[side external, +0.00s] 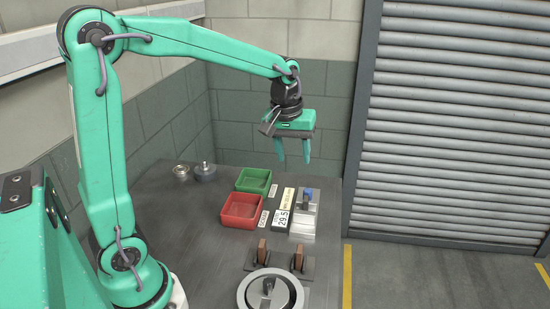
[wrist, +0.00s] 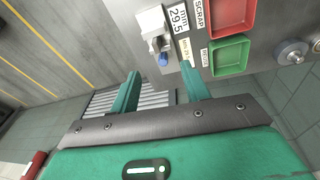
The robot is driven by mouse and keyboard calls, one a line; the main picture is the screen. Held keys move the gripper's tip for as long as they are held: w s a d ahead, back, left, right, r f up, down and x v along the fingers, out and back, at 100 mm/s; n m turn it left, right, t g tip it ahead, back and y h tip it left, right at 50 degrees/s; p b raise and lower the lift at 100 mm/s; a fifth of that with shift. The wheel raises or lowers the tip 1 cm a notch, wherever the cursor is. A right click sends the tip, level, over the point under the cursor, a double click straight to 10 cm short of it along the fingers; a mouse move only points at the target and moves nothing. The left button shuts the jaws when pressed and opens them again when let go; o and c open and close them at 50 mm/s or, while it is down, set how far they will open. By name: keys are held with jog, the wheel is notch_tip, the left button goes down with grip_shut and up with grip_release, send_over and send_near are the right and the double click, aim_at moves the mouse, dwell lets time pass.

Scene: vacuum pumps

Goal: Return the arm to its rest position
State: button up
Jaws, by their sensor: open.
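My arm is green and reaches out from the left, bent at the elbow, in the side external view. My gripper (side external: 293,152) hangs above the far end of the grey table (side external: 190,235), pointing down, its two green fingers apart with nothing between them.
A red tray (side external: 241,211) and a green tray (side external: 254,181) stand beside a gauge block with a blue part (side external: 307,194) and a 29.5 mm sign (side external: 282,219). Two metal parts (side external: 204,171) stand at the back left. A round fixture (side external: 270,293) is in front. A shutter is right.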

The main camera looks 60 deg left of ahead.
jog(key=s+d+r+m+t, duration=0.1)
jog(key=s+d+m, duration=0.1)
jog(key=s, duration=0.7)
jog(key=s+d+r+m+t, duration=0.1)
jog(key=s+d+m+t, duration=0.1)
jog(key=s+m, duration=0.3)
jog(key=s, duration=0.4)
jog(key=shift+s+r+m+t, duration=0.2)
jog(key=shift+r+m+t, duration=0.1)
